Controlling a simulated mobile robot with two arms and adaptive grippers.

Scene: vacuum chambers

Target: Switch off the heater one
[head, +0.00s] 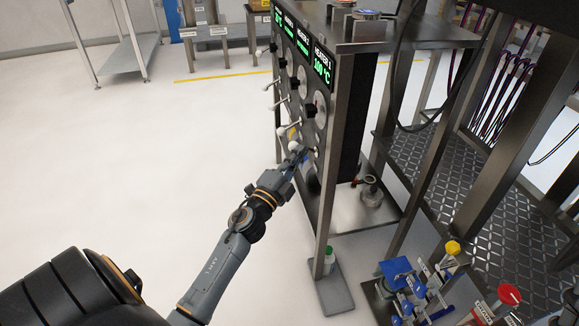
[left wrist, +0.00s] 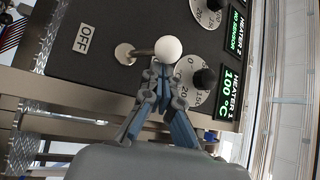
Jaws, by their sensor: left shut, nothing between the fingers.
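The heater one display (head: 322,62) glows green and reads 100 °C on the dark panel in the head view; it also shows in the left wrist view (left wrist: 229,95). Beside it is a dial with a black knob (left wrist: 205,78). A metal toggle lever with a white ball (left wrist: 169,48) sticks out near the dial, its ball on the side of its base away from the OFF label (left wrist: 83,38). My left gripper (head: 298,155) is shut and empty at the panel. Its fingertips (left wrist: 160,75) are close to the ball; I cannot tell whether they touch. My right gripper is out of view.
Other heater displays, dials and white-tipped levers (head: 272,84) line the same panel. A metal frame post (head: 328,170) stands right beside my gripper. Blue valves (head: 397,270) are at the lower right. The floor left of the panel is clear.

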